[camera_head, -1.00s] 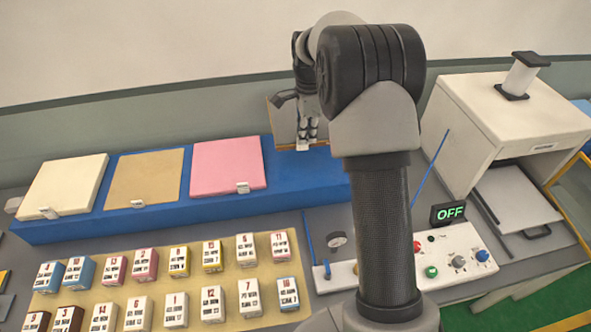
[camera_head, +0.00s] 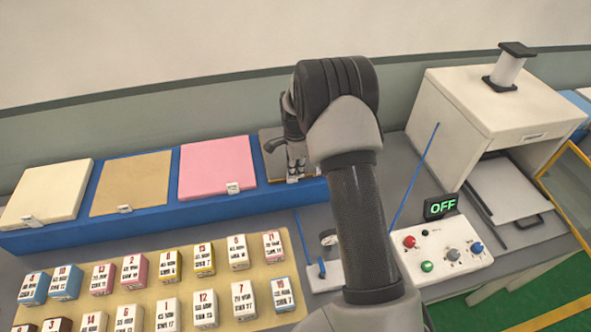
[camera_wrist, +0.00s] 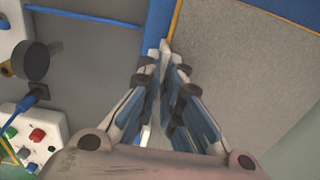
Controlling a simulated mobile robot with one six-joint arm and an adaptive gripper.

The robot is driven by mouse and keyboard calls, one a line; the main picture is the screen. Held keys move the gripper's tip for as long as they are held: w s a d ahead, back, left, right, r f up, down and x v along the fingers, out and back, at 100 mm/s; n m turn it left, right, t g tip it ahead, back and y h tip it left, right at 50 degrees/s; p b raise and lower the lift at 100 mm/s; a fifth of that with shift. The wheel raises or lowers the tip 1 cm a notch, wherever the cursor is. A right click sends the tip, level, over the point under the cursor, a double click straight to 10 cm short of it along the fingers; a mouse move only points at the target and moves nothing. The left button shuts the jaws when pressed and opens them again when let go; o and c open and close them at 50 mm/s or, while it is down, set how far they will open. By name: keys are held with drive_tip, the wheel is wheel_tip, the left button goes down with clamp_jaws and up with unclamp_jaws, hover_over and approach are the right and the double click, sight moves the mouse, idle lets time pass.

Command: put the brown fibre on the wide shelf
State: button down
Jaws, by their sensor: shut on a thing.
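A flat grey-brown panel with a brown edge (camera_head: 270,143) is at the right end of the long blue shelf (camera_head: 150,222), beside the pink pad (camera_head: 216,165). My gripper (camera_head: 296,174) is shut on its near edge; the arm hides part of it. In the wrist view the fingertips (camera_wrist: 165,48) meet at the edge of the panel (camera_wrist: 245,70), over a blue strip. The panel looks nearly flat, but I cannot tell whether it rests on the shelf. A tan pad (camera_head: 130,183) and a cream pad (camera_head: 45,193) lie further left.
Several labelled small boxes stand on a tan board (camera_head: 105,283) in front of the shelf. A control box (camera_head: 462,262) with an OFF display (camera_head: 441,206) is to the right. A white cabinet (camera_head: 490,115) with an open front stands at the far right.

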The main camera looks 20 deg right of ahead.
drive_tip(key=shift+r, duration=0.15)
drive_tip(key=c, duration=2.2)
unclamp_jaws()
drive_tip(key=shift+f, duration=0.2)
drive_tip(key=o, duration=0.4)
drive_tip(key=shift+r, duration=0.1)
